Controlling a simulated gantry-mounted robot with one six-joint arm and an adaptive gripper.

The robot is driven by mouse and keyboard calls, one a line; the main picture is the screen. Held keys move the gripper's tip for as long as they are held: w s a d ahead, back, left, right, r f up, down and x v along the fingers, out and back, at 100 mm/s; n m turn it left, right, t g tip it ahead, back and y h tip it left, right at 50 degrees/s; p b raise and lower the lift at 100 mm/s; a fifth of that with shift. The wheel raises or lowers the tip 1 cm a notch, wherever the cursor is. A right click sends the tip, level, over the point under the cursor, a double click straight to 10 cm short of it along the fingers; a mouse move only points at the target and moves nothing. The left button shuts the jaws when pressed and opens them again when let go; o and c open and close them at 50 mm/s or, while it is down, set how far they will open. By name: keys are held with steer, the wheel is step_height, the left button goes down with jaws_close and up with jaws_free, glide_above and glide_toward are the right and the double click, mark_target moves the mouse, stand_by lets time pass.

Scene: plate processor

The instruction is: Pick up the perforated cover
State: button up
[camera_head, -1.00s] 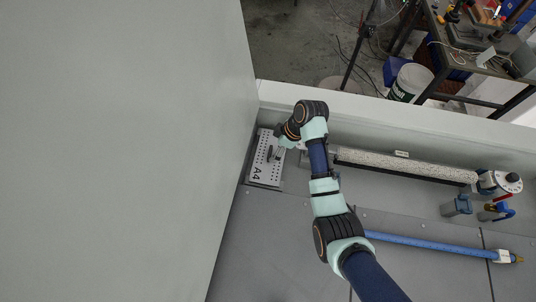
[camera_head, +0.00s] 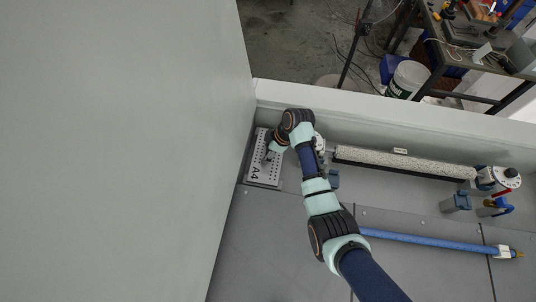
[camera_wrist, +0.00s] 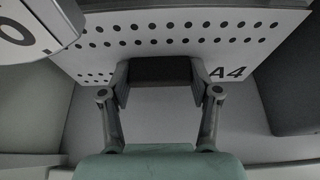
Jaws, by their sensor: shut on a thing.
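The perforated cover (camera_head: 263,172) is a pale plate with rows of holes and the mark "A4". It lies at the left end of the grey trough in the head view, beside the tall grey wall. In the wrist view the cover (camera_wrist: 190,24) fills the upper part, with a dark handle (camera_wrist: 160,69) at its middle. My gripper (camera_wrist: 160,80) has a finger on each side of this handle and is shut on it. In the head view my gripper (camera_head: 268,155) is over the cover, partly hidden by my wrist. I cannot tell whether the cover is raised.
A tall grey wall (camera_head: 120,150) stands close at the left. A long speckled roller (camera_head: 405,162) lies right of my arm, with a round-topped fitting (camera_head: 498,180) at its end. The floor at front left is clear.

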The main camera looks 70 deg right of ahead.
steer(key=shift+c, duration=0.5)
step_height(320, 180, up, 20)
steer(key=p, duration=0.3)
steer(key=shift+p, duration=0.3)
